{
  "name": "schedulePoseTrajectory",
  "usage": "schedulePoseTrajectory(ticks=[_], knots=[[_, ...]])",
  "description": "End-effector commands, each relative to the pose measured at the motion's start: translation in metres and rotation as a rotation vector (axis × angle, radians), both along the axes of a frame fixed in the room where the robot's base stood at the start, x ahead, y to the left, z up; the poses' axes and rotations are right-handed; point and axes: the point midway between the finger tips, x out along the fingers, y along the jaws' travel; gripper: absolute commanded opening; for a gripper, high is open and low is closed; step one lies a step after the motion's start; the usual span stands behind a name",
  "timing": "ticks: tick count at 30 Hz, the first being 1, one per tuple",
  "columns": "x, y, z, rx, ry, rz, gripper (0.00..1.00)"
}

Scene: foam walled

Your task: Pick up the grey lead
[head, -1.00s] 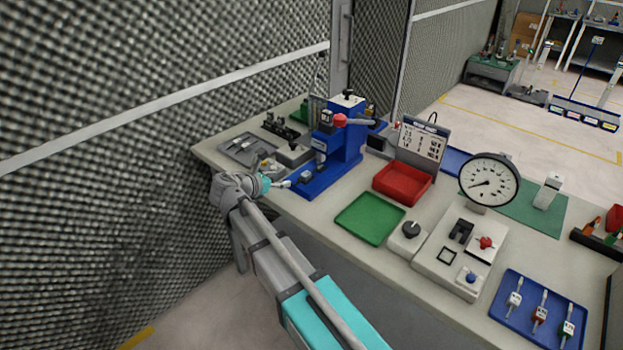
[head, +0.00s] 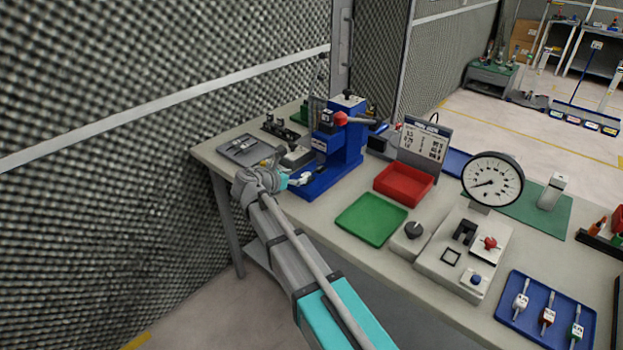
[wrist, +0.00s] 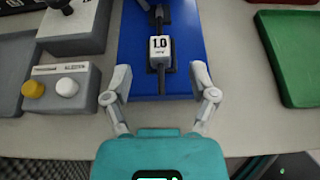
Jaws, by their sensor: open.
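In the wrist view a small grey-white block marked 1.0 (wrist: 160,50), with a dark grey stem at each end, sits in a dark holder on the blue base (wrist: 180,15) of the press. It looks like the grey lead, though I cannot be sure. My gripper (wrist: 161,84) is open, its fingers apart on either side of the lower stem, just short of the block. Nothing is held. In the head view my gripper (head: 305,180) is at the front of the blue press (head: 345,135); the block is too small to make out clearly there.
A grey box (wrist: 62,88) with yellow and white knobs stands left of my gripper. A green tray (head: 371,219) and a red tray (head: 404,184) lie to the right. A blue tray (head: 519,321) with grey-white, red and green-marked pieces is at the right front.

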Motion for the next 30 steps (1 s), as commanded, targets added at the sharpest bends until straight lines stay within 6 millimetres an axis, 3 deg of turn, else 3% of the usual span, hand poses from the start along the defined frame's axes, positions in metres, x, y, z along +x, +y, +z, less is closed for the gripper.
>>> schedulePoseTrajectory(ticks=[15, 30], knots=[[0.035, -0.027, -0.021, 0.001, -0.001, 0.0, 0.74], [0.036, -0.03, -0.021, 0.0, 0.0, -0.001, 0.74]])
